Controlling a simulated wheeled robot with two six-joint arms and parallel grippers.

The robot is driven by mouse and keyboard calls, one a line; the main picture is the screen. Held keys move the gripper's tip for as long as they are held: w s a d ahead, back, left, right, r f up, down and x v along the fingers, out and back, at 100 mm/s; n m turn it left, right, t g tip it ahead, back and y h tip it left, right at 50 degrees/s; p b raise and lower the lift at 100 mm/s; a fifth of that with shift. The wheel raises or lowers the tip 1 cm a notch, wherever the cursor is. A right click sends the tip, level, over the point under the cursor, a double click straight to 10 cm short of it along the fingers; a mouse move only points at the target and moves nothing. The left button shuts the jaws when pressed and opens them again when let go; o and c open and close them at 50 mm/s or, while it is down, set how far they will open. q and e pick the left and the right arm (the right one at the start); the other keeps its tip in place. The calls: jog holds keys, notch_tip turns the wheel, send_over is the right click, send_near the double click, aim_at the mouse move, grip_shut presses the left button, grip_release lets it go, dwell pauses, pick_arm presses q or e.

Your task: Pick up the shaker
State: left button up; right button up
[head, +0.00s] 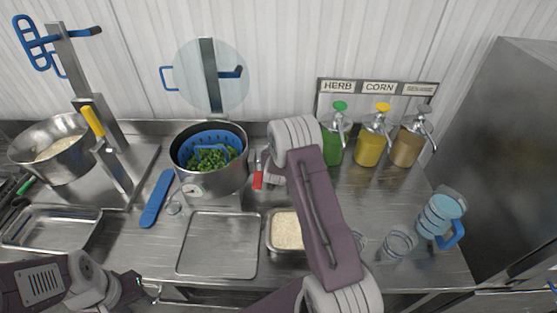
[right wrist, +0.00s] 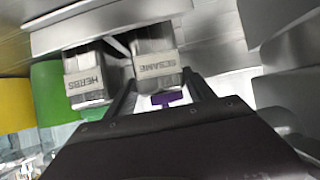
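In the right wrist view, a metal shaker labelled SESAME (right wrist: 158,66) stands between the two dark fingers of my right gripper (right wrist: 161,80). One finger is on each side of it; whether they touch it cannot be made out. A similar shaker labelled HERBS (right wrist: 86,78) is just left of it, outside the fingers. In the head view my right arm hides most of this area, beside the pot. My left gripper (head: 147,289) is low at the left, over the table's front edge, and seems empty; its fingers are too small to read.
A steel pot (head: 215,181) with a blue basket of green vegetables stands left of my right arm. Herb, corn and sesame dispensers (head: 371,148) stand at the back right. A rice pan (head: 286,231), an empty tray (head: 219,246), glass cups (head: 397,246) and a blue-handled jug (head: 440,214) are nearer.

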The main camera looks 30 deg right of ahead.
jog(key=shift+x, duration=1)
jog(key=shift+w+a, duration=0.1)
jog(key=shift+w, duration=0.05)
jog(key=shift+c, duration=0.3)
jog(key=shift+r, duration=0.15)
grip_shut()
